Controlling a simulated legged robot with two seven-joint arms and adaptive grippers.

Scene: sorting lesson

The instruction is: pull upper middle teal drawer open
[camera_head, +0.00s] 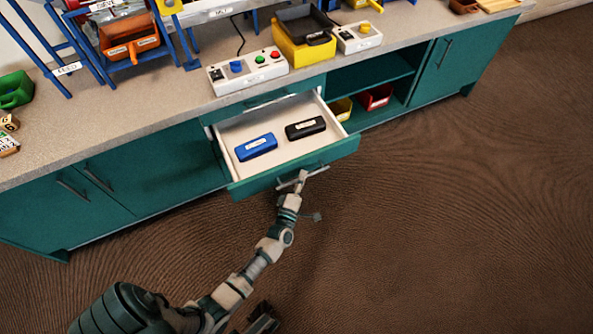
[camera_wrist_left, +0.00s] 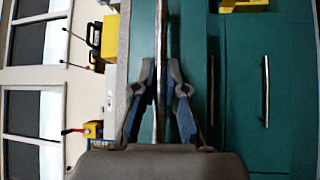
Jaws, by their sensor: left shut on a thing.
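The upper middle teal drawer (camera_head: 342,150) stands pulled out from the counter in the head view, its pale inside showing. A blue case (camera_head: 256,146) and a black case (camera_head: 305,128) lie in it, apart from each other. My left gripper (camera_head: 302,179) is at the metal bar handle on the drawer's front. In the left wrist view the two fingers of my left gripper (camera_wrist_left: 160,88) are shut on the drawer handle (camera_wrist_left: 161,30), one on each side of the bar.
The grey countertop (camera_head: 120,135) carries a button box (camera_head: 247,71), a yellow bin (camera_head: 303,50) and blue racks. An open shelf right of the drawer holds a red bin (camera_head: 375,98). Closed teal doors (camera_head: 80,190) are at left. The brown floor in front is clear at right.

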